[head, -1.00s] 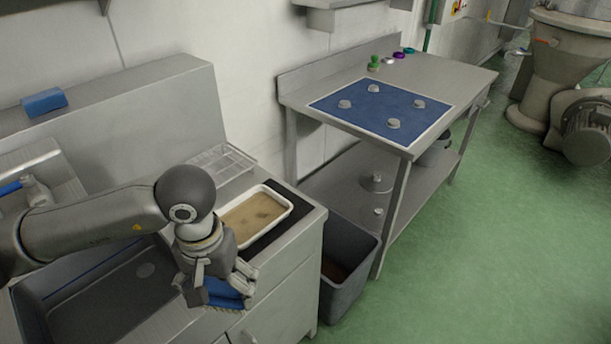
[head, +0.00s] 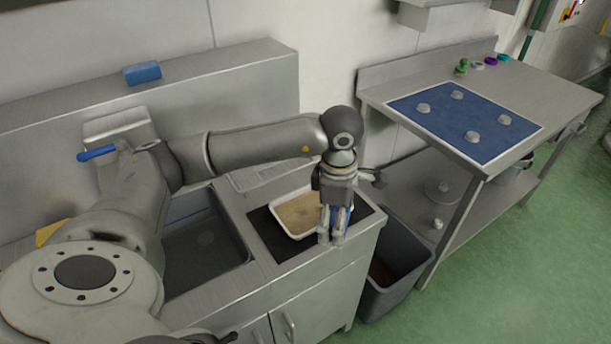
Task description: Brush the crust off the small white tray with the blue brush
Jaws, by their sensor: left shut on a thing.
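The small white tray (head: 278,226) lies on a dark mat (head: 263,243) on the counter right of the sink. A tan crust (head: 297,212) covers the part of its floor that shows. My left gripper (head: 332,240) points down at the tray's right end and is shut on the blue brush (head: 346,216). Only a little blue of the brush shows between and behind the fingers. The gripper hides the tray's right end, and I cannot tell whether the brush touches the crust. My right gripper is not in view.
A grey bin (head: 396,262) stands on the floor right of the counter. The sink (head: 203,250) is left of the mat. A blue sponge-like block (head: 142,73) lies on the back ledge. A steel table (head: 540,92) with a blue mat (head: 440,126) stands at the right.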

